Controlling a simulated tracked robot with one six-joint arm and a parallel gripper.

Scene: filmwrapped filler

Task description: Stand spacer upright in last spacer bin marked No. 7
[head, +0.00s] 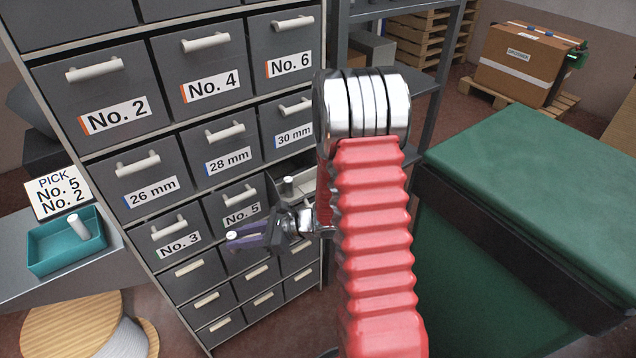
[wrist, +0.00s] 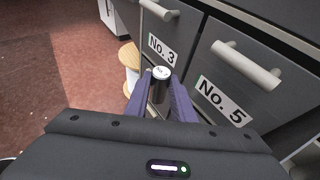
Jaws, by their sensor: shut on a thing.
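My gripper (head: 236,237) has purple fingers, shut on a spacer. In the wrist view the spacer (wrist: 161,73) is a short cylinder with a pale round top and a darker side, upright between the fingertips (wrist: 163,92). It is held in front of the cabinet, near the drawers marked No. 3 (head: 172,240) and No. 5 (head: 235,205). To the right of No. 5 a bin (head: 304,168) is pulled open, with a grey cylinder (head: 288,186) standing in it. My arm hides part of this bin, and no No. 7 label is visible.
A teal tray (head: 50,262) with a white cylinder (head: 78,226) lies on a ledge at the left, by a PICK sign (head: 60,192). A cable reel (head: 75,325) stands below. A green-topped bench (head: 530,165) is at the right. Drawer handles stick out from the cabinet.

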